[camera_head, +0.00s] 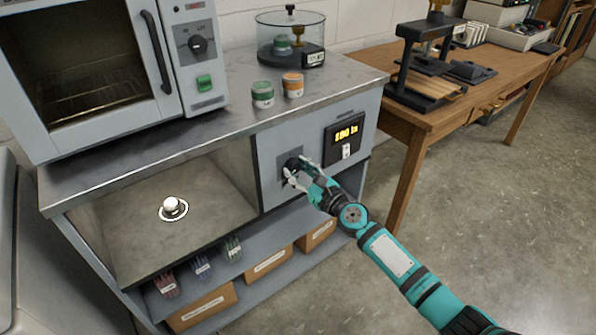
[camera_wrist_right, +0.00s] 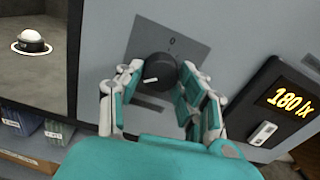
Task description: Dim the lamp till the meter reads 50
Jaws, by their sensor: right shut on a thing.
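The dimmer knob (camera_wrist_right: 154,73) is black and round with a white pointer line, on a grey plate (camera_wrist_right: 178,43) in the cabinet front. My right gripper (camera_head: 293,168) is shut on the knob; in the wrist view its fingers (camera_wrist_right: 155,85) sit on both sides of it. The meter (camera_head: 344,136) is a black panel right of the knob; in the wrist view its yellow display (camera_wrist_right: 291,101) reads 180 lx. A small white dome on a round base (camera_head: 172,208), perhaps the lamp or its sensor, sits in the open bay. My left gripper is out of view.
An oven (camera_head: 90,70) stands on the cabinet top, with a green tin (camera_head: 262,95), an orange tin (camera_head: 293,85) and a glass vessel (camera_head: 290,38) beside it. Gloves and boxes (camera_head: 203,305) fill the lower shelf. A wooden table (camera_head: 440,110) stands to the right.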

